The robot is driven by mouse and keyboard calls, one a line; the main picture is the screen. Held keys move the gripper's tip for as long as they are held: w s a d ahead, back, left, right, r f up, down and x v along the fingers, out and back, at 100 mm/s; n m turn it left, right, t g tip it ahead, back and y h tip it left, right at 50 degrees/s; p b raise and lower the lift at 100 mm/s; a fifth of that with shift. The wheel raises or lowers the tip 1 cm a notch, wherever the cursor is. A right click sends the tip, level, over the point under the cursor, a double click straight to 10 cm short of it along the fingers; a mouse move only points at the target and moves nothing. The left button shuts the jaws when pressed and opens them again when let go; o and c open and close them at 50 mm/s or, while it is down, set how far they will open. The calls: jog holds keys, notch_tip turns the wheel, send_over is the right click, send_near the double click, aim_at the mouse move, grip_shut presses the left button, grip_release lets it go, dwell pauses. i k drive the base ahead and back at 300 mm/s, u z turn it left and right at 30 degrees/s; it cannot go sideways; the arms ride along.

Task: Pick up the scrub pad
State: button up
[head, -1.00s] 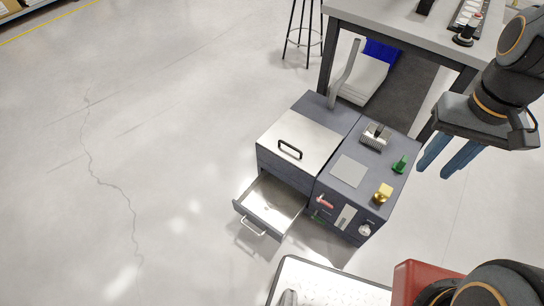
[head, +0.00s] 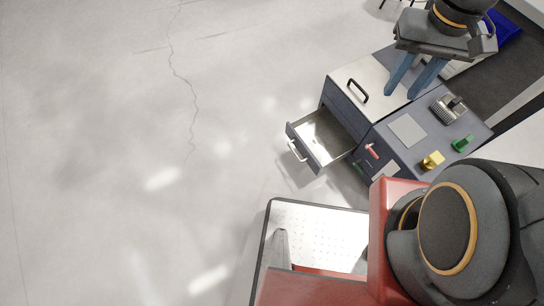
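I cannot make out a scrub pad for certain in the head view. My gripper (head: 400,94) is at the upper right, its two blue fingers pointing down and spread apart with nothing between them. In the picture the fingers overlap the top of a grey cabinet (head: 340,100), between its silver lid (head: 378,72) and a flat light-grey plate (head: 407,131). I cannot tell their height above it. The cabinet top also bears a finned metal block (head: 449,108), a green piece (head: 462,144) and a yellow piece (head: 432,160).
The cabinet's drawer (head: 290,128) stands pulled out and looks empty. A black handle (head: 358,91) sits on the lid and a red lever (head: 371,151) on the front. A blue item (head: 503,28) lies at the upper right. The floor (head: 120,130) at left is clear.

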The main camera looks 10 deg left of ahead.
aim_at(460, 145)
jog(key=u, duration=0.2)
jog(key=k, duration=1.25)
jog(key=z, duration=0.45)
